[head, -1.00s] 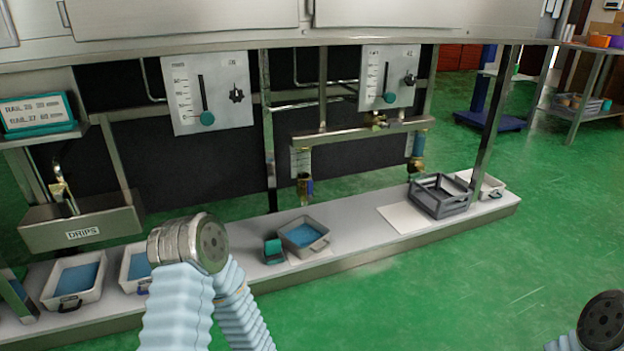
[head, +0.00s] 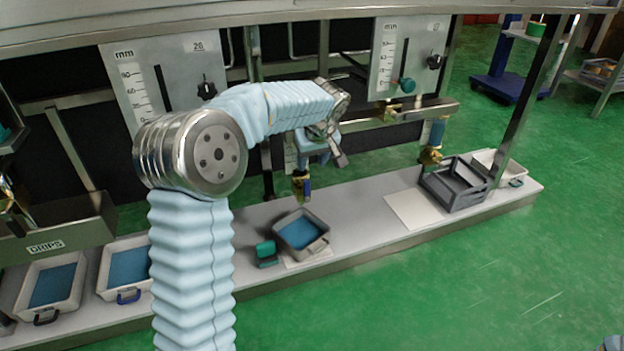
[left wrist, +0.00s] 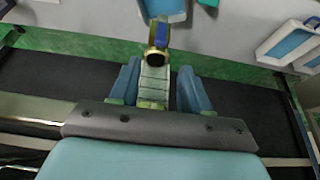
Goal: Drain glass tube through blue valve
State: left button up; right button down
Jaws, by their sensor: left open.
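A brass valve with a blue handle (head: 306,187) hangs above the blue-lined tray at the middle of the bench. It also shows in the left wrist view, its blue handle (left wrist: 158,34) at top centre. My left gripper (head: 320,155) is just above this valve and hides most of what is over it. In the left wrist view my left gripper (left wrist: 157,88) is open, with a pale tube-like piece with marks (left wrist: 154,82) between its fingers; I cannot tell whether they touch it. The glass tube's liquid level is not visible.
A blue-lined tray (head: 324,243) stands below the valve, beside a small teal box (head: 265,254). A second brass valve (head: 430,156) hangs at right, near a grey crate (head: 484,186). A horizontal rail (head: 430,112) runs behind my left gripper.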

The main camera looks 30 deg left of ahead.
aim_at(307, 181)
pick_arm(q)
jog(key=b+x, duration=0.2)
jog(key=x, duration=0.9)
jog(key=shift+f, duration=0.2)
jog(key=shift+d, duration=0.1)
jog(key=shift+s, duration=0.1)
grip_shut()
